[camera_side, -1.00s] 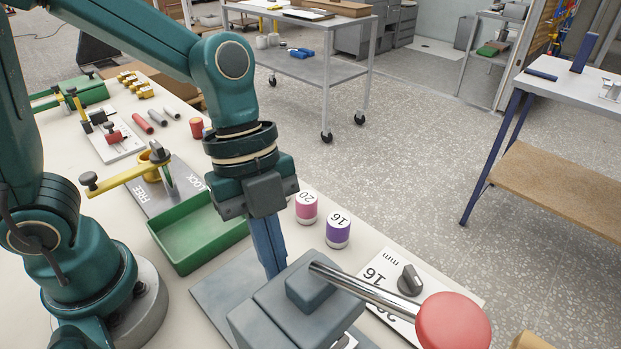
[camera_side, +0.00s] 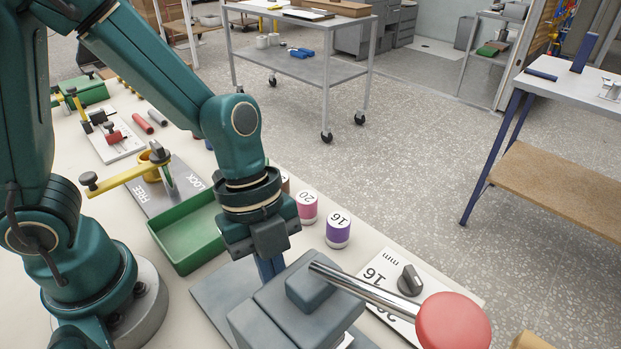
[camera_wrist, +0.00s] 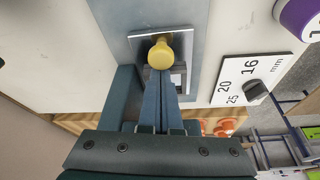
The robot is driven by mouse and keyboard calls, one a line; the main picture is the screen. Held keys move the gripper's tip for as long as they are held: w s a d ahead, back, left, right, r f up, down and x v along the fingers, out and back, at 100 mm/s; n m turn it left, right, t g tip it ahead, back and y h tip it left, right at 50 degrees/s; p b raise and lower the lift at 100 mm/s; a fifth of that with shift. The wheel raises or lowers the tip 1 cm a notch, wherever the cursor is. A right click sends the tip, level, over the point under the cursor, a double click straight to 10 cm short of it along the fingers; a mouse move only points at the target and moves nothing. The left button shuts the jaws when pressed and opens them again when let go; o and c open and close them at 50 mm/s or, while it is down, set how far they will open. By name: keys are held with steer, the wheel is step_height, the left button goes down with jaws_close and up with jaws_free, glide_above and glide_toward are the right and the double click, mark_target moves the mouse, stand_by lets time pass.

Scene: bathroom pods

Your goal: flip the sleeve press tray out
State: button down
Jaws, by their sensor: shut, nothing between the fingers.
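The sleeve press (camera_side: 290,312) is a grey-blue block with a metal lever ending in a red knob (camera_side: 453,321). In the wrist view a silver plate with a square opening (camera_wrist: 181,38), apparently the press tray, carries a yellow knob (camera_wrist: 161,53). My gripper (camera_wrist: 163,76) is shut and empty, with its fingertips at the near edge of the yellow knob. I cannot tell whether they touch it. In the side view my gripper (camera_side: 270,268) points down behind the press, which hides its fingertips, the tray and the yellow knob.
A size dial plate (camera_side: 385,278) lies right of the press. Purple (camera_side: 338,232) and pink (camera_side: 307,208) labelled cylinders stand behind it. A green bin (camera_side: 188,238) and a yellow lever (camera_side: 125,179) on a FREE/LOCK plate are to the left.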

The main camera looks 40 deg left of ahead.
steer(key=a, duration=1.1)
steer(key=shift+a, duration=0.2)
steer(key=shift+r, duration=0.1)
steer(key=shift+w+a+r, duration=0.15)
steer(key=shift+r, duration=0.1)
steer(key=v, duration=0.9)
steer(key=shift+r, duration=0.15)
